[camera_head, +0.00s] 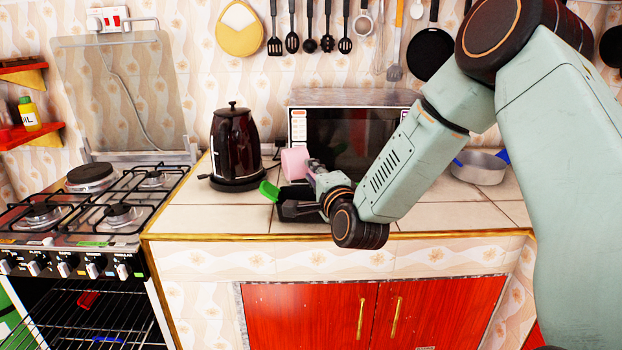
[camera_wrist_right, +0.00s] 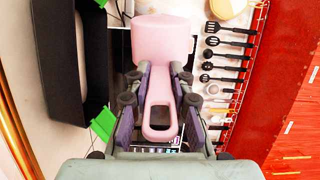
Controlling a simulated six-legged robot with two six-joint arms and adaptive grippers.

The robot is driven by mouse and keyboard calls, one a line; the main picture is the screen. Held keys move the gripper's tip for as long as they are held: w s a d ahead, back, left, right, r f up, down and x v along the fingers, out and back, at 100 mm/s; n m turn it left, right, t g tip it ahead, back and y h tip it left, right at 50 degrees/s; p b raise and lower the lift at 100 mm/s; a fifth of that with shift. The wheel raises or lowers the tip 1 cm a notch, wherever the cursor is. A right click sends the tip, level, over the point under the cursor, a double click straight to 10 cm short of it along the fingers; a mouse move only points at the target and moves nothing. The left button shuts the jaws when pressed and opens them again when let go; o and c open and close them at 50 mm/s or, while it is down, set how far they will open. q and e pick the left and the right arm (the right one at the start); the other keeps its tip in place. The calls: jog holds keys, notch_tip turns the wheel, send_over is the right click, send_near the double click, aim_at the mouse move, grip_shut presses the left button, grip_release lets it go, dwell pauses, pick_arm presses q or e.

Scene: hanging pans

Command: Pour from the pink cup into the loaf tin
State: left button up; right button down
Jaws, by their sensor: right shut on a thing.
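The pink cup (camera_head: 294,162) is in my right gripper (camera_head: 316,178), raised above the counter in front of the microwave. In the right wrist view the gripper (camera_wrist_right: 160,100) is shut on the handle of the pink cup (camera_wrist_right: 160,38). I cannot see into the cup or tell what it holds. The loaf tin (camera_head: 300,212) is dark with green grips and sits on the counter below the cup, partly hidden by my right gripper and wrist. In the right wrist view the tin (camera_wrist_right: 94,50) is at the left, apart from the cup. My left gripper is not in view.
A dark kettle (camera_head: 232,145) stands left of the tin. The microwave (camera_head: 345,140) is behind the cup. A pan (camera_head: 478,170) with blue handles is on the right. The gas stove (camera_head: 90,205) is at the left. Utensils and pans hang on the wall. The counter's front-left is clear.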

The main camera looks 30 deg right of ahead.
aim_at(290, 177)
jog(key=a+n, duration=0.2)
jog(key=n, duration=0.1)
jog(key=shift+w+f, duration=0.15)
jog(key=shift+w, duration=0.05)
jog(key=n, duration=0.2)
jog(key=shift+w+a+f+n+p, duration=0.2)
jog(key=shift+a+n+p, duration=0.1)
jog(key=shift+a+n, duration=0.1)
jog(key=n, duration=0.2)
jog(key=shift+a+f+n+p, duration=0.25)
jog(key=shift+f+n+p, duration=0.05)
jog(key=shift+w+a+f+n, duration=0.15)
jog(key=shift+a+f+n, duration=0.25)
jog(key=shift+n, duration=0.5)
jog(key=w+a+r+n+p, duration=0.1)
jog(key=a+r+n+p, duration=0.1)
jog(key=a+n, duration=0.5)
jog(key=shift+w+r+p, duration=0.15)
jog(key=shift+w+p, duration=0.15)
jog(key=shift+p, duration=0.4)
